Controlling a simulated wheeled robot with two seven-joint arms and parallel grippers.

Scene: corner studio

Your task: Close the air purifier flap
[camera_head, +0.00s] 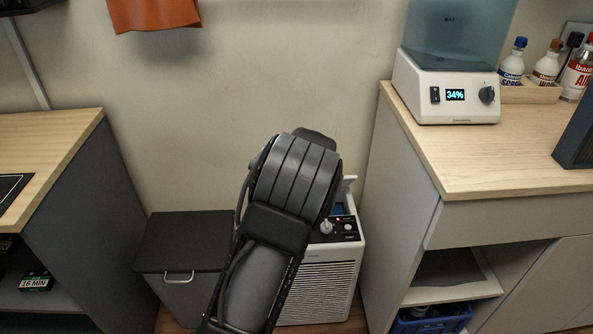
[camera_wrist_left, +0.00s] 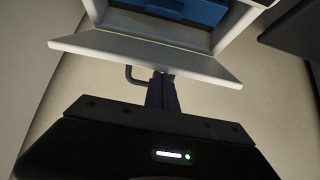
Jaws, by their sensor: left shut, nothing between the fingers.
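The air purifier (camera_head: 315,290) is a white box with a slatted front, standing on the floor between two cabinets. Its flap (camera_head: 350,184) stands up open at the top, mostly hidden behind my left arm. In the left wrist view the flap (camera_wrist_left: 150,55) is a pale panel, with the blue inside (camera_wrist_left: 195,10) of the open purifier beyond it. My left gripper (camera_wrist_left: 163,76) is shut and empty, its fingertips at the flap's near edge. I cannot tell if they touch it. In the head view my arm hides this gripper. My right gripper is not in view.
A dark-lidded grey bin (camera_head: 185,242) stands left of the purifier. A wooden-topped cabinet (camera_head: 465,165) rises close on the right, with a white appliance (camera_head: 445,95) and bottles on it. Another counter (camera_head: 60,130) is on the left. The wall is close behind.

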